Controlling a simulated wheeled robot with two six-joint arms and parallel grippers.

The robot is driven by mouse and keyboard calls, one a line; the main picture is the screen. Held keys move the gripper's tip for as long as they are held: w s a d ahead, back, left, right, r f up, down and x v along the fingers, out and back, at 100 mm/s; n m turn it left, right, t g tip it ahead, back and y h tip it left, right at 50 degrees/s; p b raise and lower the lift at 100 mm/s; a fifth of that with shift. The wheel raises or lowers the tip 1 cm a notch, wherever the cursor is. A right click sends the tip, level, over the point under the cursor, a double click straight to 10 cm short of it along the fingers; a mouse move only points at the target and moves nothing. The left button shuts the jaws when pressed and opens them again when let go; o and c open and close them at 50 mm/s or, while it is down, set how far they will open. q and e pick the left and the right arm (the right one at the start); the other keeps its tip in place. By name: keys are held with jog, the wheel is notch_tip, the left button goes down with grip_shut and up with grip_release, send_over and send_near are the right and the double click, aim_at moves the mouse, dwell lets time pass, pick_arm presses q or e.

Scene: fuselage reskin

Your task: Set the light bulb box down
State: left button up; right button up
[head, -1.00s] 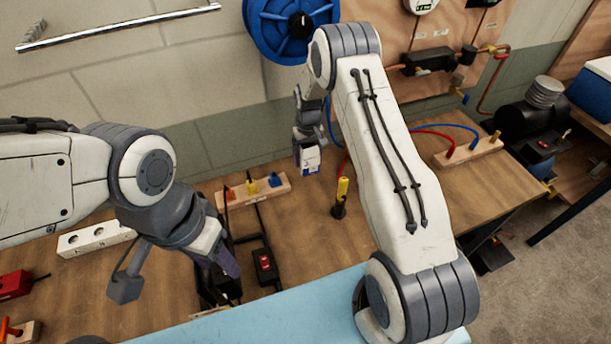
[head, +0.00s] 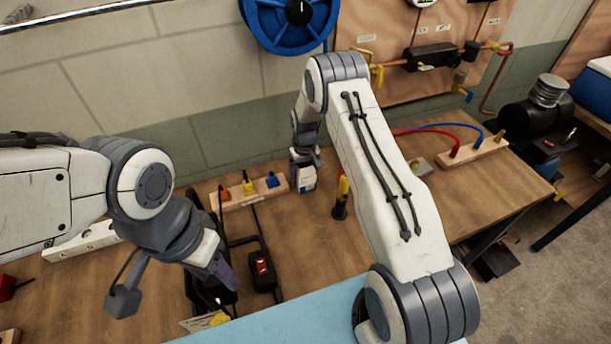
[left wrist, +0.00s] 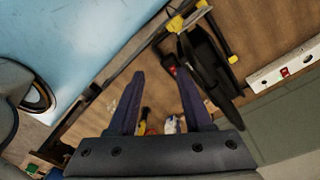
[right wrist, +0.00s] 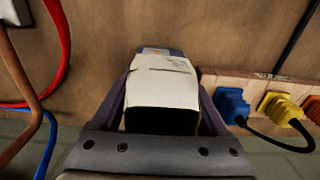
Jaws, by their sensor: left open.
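The light bulb box (head: 304,180) is a small white carton with a blue patch. It is at the wooden bench top, beside the block of coloured plugs; I cannot tell whether its base touches the wood. My right gripper (head: 304,164) is above it, with its fingers on both sides. In the right wrist view the box (right wrist: 163,85) fills the space between the fingers, its dark open end facing the camera. My left gripper (head: 226,277) is open and empty over the front left of the bench. Its spread fingers also show in the left wrist view (left wrist: 157,92).
The plug block (head: 235,200) stands left of the box, and a yellow-and-black tool (head: 342,198) stands to its right. A block with red and blue cables (head: 470,153) is further right. A light blue panel (head: 290,318) lies along the front.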

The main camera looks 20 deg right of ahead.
jog(key=o, duration=0.3)
jog(key=shift+r, duration=0.1)
